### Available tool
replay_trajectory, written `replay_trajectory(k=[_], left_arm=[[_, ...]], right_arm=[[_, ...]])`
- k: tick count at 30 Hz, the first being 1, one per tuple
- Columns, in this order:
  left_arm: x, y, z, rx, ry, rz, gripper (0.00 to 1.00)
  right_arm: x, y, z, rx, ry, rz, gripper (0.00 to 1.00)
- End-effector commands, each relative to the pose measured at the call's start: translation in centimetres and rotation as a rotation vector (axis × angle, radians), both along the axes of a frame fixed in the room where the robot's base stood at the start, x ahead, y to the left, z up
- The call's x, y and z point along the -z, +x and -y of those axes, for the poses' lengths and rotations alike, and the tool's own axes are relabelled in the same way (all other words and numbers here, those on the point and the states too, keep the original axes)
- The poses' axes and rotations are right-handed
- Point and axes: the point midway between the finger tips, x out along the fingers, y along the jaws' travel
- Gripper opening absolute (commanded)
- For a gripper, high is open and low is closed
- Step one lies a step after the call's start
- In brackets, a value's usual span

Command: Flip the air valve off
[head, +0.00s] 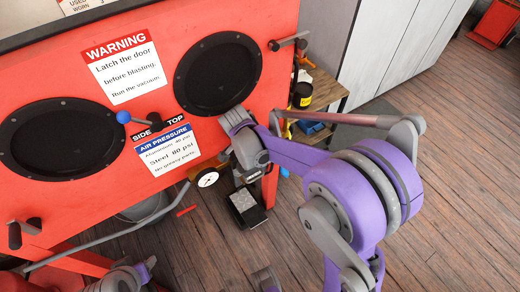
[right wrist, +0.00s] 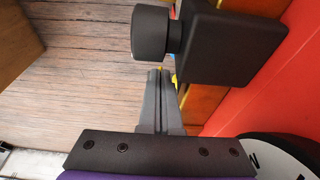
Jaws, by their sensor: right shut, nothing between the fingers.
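My right gripper (right wrist: 160,78) is shut and empty in the right wrist view, its fingertips just below a black box with a round black knob (right wrist: 150,33). A brass-coloured block (right wrist: 203,103) shows beside the fingers; I cannot tell whether they touch it. In the head view, my right wrist hides its fingertips near a round white gauge (head: 207,179) on the red cabinet's lower edge. A small red bar (head: 187,210), possibly the air valve's handle, shows left of and below the gauge. The valve body is not clearly visible.
The red blasting cabinet (head: 60,75) has two round black ports and a blue-knobbed lever (head: 124,117) beside the SIDE/TOP label. A grey hose or pipe (head: 100,238) runs below it. A small wooden shelf (head: 325,90) stands behind.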

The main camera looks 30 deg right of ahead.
Motion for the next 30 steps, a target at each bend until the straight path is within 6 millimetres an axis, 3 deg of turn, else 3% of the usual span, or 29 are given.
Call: replay_trajectory(k=[15, 30], left_arm=[[3.0, -0.3, 0.0, 0.0, 0.0, -0.01, 0.5], [3.9, -0.4, 0.0, 0.0, 0.0, -0.013, 0.5]], right_arm=[[3.5, 0.1, 1.2, 0.002, 0.001, -0.001, 0.0], [4.5, 0.2, 2.1, 0.0, 0.001, -0.001, 0.0]])
